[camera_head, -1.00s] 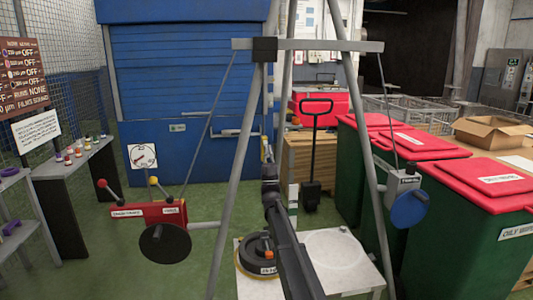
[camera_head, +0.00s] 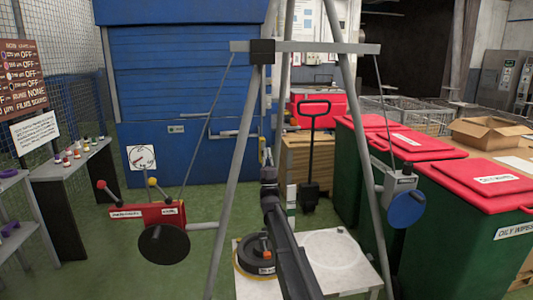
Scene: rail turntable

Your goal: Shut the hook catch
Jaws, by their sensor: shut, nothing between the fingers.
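My dark arm reaches forward from the bottom middle, and my gripper (camera_head: 266,152) is small at its far end, in front of the blue shutter. It looks shut and empty. A hook catch cannot be made out clearly. A red box (camera_head: 126,214) with white labels, ball-ended levers and a dark disc (camera_head: 164,244) is at the left of a grey A-shaped frame (camera_head: 232,170). A grey unit with a blue disc (camera_head: 405,208) is at its right. A black round piece with an orange knob (camera_head: 258,250) sits on a pale plate (camera_head: 330,288), partly behind my arm.
Green bins with red lids (camera_head: 496,178) line the right side, with an open cardboard box (camera_head: 488,131) behind. A shelf with small bottles (camera_head: 76,154) stands at the left. A blue roller shutter (camera_head: 180,90) closes the back.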

